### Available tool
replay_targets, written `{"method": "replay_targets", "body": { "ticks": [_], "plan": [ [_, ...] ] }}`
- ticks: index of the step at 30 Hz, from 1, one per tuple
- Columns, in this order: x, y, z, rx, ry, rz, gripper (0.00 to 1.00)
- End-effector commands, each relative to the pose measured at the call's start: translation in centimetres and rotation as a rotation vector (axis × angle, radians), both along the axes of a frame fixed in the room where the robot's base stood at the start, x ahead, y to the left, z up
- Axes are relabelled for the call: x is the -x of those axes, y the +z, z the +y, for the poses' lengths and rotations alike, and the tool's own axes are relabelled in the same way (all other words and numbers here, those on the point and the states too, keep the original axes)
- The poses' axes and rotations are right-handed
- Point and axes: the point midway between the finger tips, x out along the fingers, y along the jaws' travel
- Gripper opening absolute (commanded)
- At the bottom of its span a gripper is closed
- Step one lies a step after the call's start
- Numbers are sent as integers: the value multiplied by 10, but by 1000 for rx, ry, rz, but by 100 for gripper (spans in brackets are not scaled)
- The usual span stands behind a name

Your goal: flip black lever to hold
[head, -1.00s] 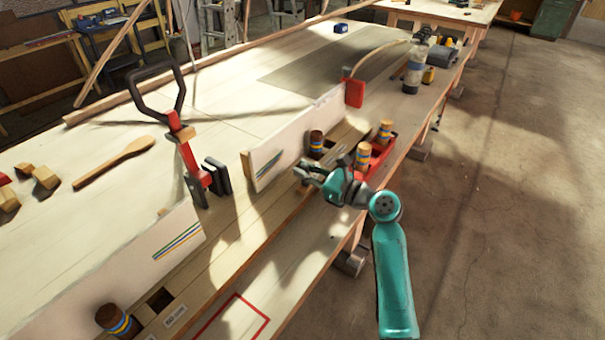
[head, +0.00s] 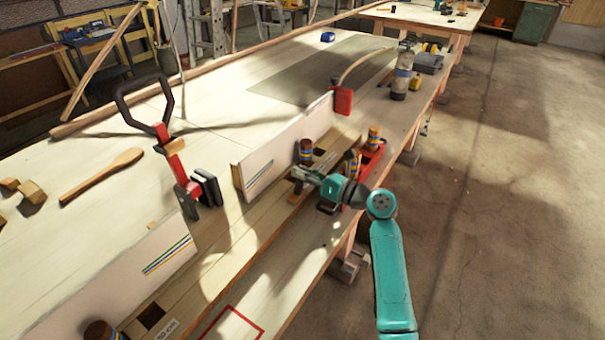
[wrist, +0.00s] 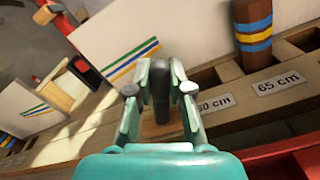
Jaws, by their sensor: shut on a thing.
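A black loop handle (head: 122,106) tops a leaning red arm (head: 172,158) on the bench at left, well away from my gripper. Black blocks (head: 209,188) stand beside its foot. My gripper (head: 300,177) is low over the slotted wooden rail, near the end of a white board (head: 262,168). In the wrist view my gripper (wrist: 160,92) is shut on a slim dark upright bar (wrist: 161,76). The bar stands near the "60 cm" label (wrist: 213,104).
A striped brown peg (wrist: 252,35) stands by the "65 cm" label (wrist: 277,82). Striped pegs also show in the head view (head: 306,152), with a red tray (head: 375,160) at right.

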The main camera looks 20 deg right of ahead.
Motion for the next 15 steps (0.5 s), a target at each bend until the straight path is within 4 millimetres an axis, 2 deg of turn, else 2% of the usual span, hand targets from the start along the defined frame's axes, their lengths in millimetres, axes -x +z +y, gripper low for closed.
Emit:
{"method": "replay_targets", "body": {
  "ticks": [11, 12, 15],
  "plan": [
    [0, -1, -1, -6, -1, 5, 0],
    [0, -1, -1, -5, -1, 4, 24],
    [0, -1, -1, -5, -1, 4, 46]
  ]
}}
